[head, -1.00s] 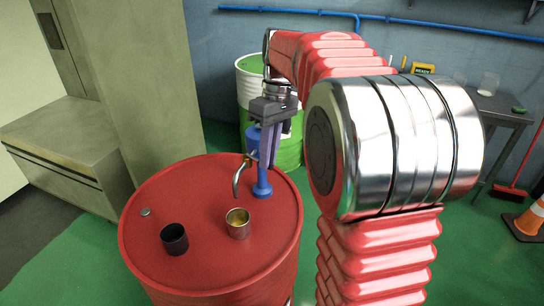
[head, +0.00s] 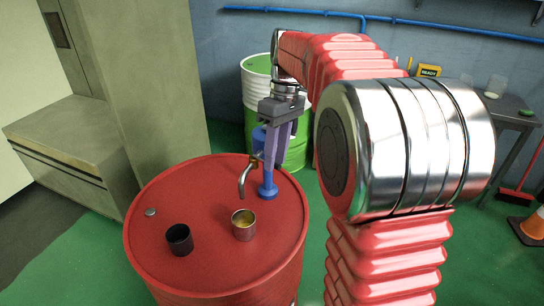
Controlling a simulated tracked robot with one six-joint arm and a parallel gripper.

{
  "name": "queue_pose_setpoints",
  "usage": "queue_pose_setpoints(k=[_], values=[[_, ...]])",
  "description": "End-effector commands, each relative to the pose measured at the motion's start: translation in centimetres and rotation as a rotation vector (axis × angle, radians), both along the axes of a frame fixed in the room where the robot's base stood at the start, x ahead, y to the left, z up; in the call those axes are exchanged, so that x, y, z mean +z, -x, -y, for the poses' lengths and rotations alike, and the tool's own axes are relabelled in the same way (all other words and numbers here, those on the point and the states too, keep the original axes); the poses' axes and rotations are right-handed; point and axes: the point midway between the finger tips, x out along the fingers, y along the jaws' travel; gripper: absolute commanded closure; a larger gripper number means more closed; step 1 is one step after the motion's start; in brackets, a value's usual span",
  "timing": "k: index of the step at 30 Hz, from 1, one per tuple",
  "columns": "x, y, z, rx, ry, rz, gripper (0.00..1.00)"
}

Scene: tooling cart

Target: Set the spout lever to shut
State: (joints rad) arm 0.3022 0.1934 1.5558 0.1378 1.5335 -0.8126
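The blue pump post (head: 267,190) stands upright on the red drum, with a curved metal spout (head: 243,180) pointing down on its left. A brass-coloured fitting shows where the spout meets the post; the lever itself I cannot make out clearly. My gripper (head: 276,160) points down at the post, its purple-grey fingers in front of and beside the post's upper part. The fingers overlap in this view, so I cannot tell their gap or whether they touch anything. A metal cup (head: 244,225) with yellowish contents stands just below and in front of the spout.
A dark cup (head: 179,239) and a small cap (head: 151,212) are on the red drum top (head: 205,200). A green and white drum (head: 257,97) stands behind. A beige cabinet (head: 75,150) is at left, a dark table (head: 512,116) at right.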

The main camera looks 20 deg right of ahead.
Motion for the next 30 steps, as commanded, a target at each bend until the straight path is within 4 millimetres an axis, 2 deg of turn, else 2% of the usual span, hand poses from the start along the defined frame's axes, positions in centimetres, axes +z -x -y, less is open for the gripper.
queue_pose_setpoints(k=[8, 14, 30], values=[[0.1, 0.0, 0.0, 0.000, 0.000, -0.001, 0.69], [1.1, -0.1, 0.2, 0.000, 0.001, 0.000, 0.69], [8.4, -0.8, 1.4, 0.001, 0.002, 0.001, 0.69]])
